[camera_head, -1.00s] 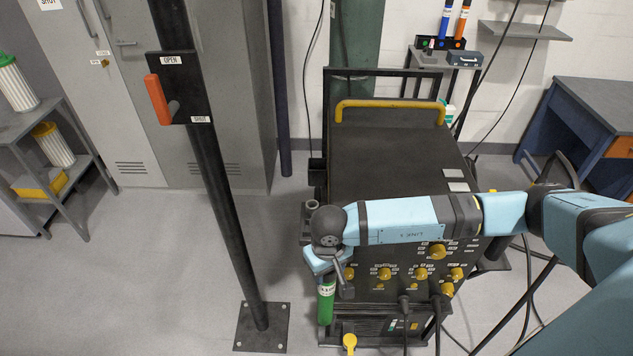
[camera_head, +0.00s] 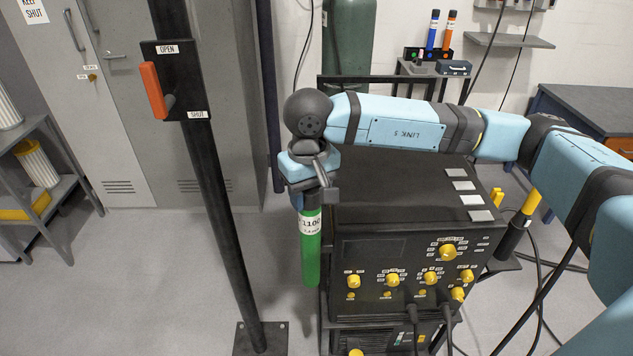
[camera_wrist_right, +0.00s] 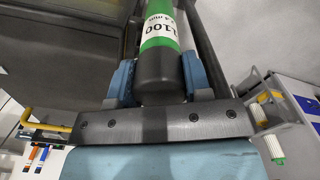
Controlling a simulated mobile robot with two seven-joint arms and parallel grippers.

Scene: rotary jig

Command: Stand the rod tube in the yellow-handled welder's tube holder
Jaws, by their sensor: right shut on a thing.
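The rod tube (camera_head: 311,262) is green with a white label and a dark upper end. My right gripper (camera_head: 308,188) is shut on it near the top and holds it upright at the left front of the black welder (camera_head: 400,240). The tube also shows between the fingers in the right wrist view (camera_wrist_right: 158,40). In the head view now, my right arm crosses in front of the welder's back, and the yellow handle is hidden. A yellow bar (camera_wrist_right: 30,119) shows at the left of the wrist view. I cannot make out the tube holder now. My left gripper is not in view.
A dark post with a red lever (camera_head: 153,93) stands left of the welder. A grey shelf with filters (camera_head: 38,163) is far left. Black cables (camera_head: 540,290) run on the floor at right. Open floor (camera_head: 150,270) lies left of the post.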

